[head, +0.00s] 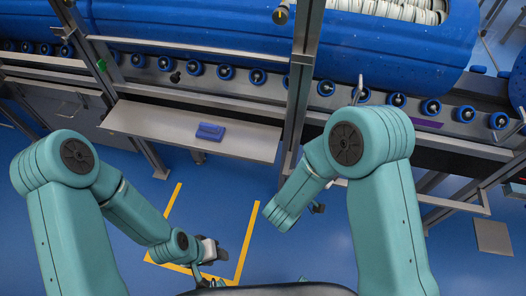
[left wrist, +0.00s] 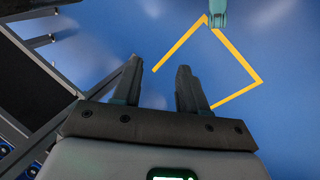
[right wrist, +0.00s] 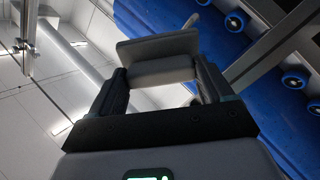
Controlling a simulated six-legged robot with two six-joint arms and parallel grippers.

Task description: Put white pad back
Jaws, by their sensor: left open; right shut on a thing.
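The white pad (right wrist: 158,47) looks light grey in the right wrist view: a flat plate with a thick block between the fingers. My right gripper (right wrist: 164,76) is shut on that block, and the plate lies across the fingertips. In the head view my right forearm hides most of that gripper and the pad. My left gripper (left wrist: 158,82) is open and empty above the blue floor. In the head view it is low in the middle, inside the yellow floor marking.
A grey shelf (head: 158,126) carries a blue block (head: 210,131). Behind it runs a roller conveyor with blue rollers (head: 256,76) and large blue tubs (head: 410,50), one filled with white pieces. A grey post (head: 299,95) stands in front. Yellow floor marking (head: 247,240) bounds open floor.

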